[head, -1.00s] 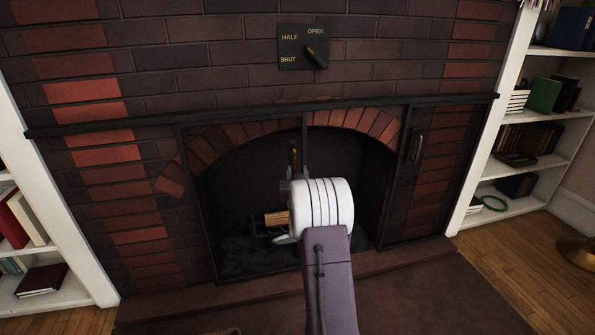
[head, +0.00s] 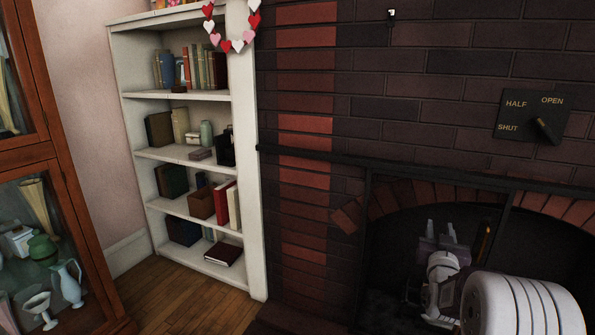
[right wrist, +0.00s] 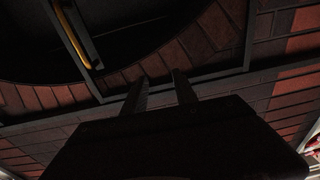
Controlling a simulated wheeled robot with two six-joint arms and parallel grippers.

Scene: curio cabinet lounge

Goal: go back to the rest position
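My right gripper (head: 440,236) is in the lower right of the head view, in front of the fireplace opening. Its two fingers point up and stand apart, with nothing between them. In the right wrist view the fingers (right wrist: 160,90) also show as dark, separated shapes below the brick arch. My left gripper is in neither view.
The brick fireplace (head: 420,110) fills the right side, with a damper plate (head: 515,112) and its lever above the opening. A brass-coloured handle (head: 485,243) is close to my right gripper. A white bookcase (head: 250,200) and a wooden glass cabinet (head: 68,215) stand left.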

